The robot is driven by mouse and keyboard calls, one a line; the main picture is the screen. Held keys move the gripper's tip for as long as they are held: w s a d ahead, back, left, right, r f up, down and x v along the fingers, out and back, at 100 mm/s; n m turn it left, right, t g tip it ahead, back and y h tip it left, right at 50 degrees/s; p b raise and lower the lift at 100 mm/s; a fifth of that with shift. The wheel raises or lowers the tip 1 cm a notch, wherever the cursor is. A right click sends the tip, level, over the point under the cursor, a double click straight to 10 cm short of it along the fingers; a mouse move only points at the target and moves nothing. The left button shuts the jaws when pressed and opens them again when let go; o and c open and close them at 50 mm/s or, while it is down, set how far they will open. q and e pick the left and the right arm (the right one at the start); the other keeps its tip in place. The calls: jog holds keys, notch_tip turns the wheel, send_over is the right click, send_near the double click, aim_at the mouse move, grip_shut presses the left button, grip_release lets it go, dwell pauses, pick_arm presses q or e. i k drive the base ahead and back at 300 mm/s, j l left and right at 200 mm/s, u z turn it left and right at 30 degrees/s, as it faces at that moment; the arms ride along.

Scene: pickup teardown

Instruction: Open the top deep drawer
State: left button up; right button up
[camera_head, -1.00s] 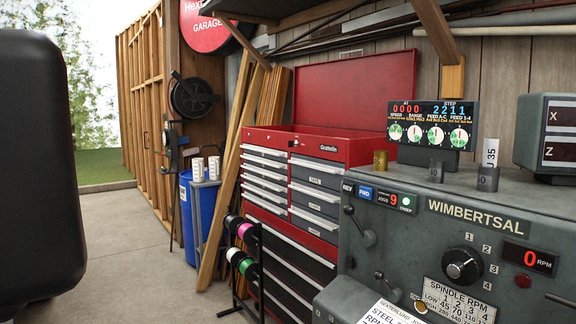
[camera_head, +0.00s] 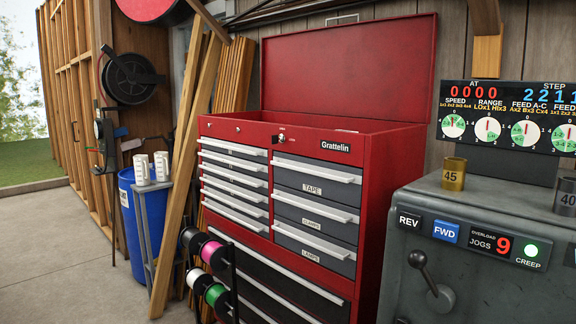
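A red tool chest (camera_head: 390,190) stands ahead with its lid up. Its upper part has a left column of several shallow drawers (camera_head: 234,183) and a right column of deeper grey drawers. The top deep drawer (camera_head: 316,183), labelled TAPE, has a silver handle along its upper edge and looks shut. Two more deep drawers (camera_head: 315,212) below it also look shut. Wide black drawers (camera_head: 262,285) sit lower down. Neither of my grippers shows in the head view.
A grey lathe (camera_head: 470,240) with a control panel stands close on the right. A spool rack (camera_head: 212,275) stands before the chest's lower left. Leaning planks (camera_head: 187,150) and a blue barrel (camera_head: 128,215) are farther left. Concrete floor (camera_head: 60,265) at the left is clear.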

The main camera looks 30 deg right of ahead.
aim_at(342, 168)
jog(key=i+j+z, duration=0.1)
jog(key=i+z, duration=0.35)
jog(key=i+j+z, duration=0.25)
jog(key=i+z, duration=0.2)
jog(key=i+j+z, duration=0.35)
jog(key=z, duration=0.15)
jog(key=i+j+z, duration=0.25)
jog(key=j+z, duration=0.2)
